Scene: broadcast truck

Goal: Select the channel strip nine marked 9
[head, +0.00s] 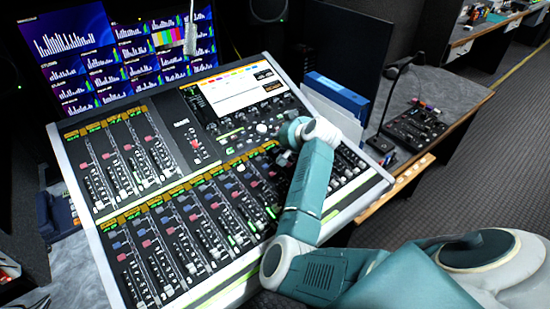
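A large mixing console (171,196) with light edges fills the middle of the head view. It carries rows of channel strips with red, grey and white buttons, faders and small orange and green displays. The strip numbers are too small to read, so I cannot tell which strip is marked 9. My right arm reaches over the console from the lower right. My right gripper (286,157) is small and mostly hidden at the arm's far end, low over the console's middle-right part. I cannot tell whether it touches a button. The arm covers some right-hand strips. My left gripper is not in view.
A wall of monitors (125,60) stands behind the console. Blue and white binders (338,95) and a dark screen (345,50) stand at its back right. A desk at the right holds a small control panel (416,126) and a gooseneck microphone (382,142). Carpeted floor lies beyond.

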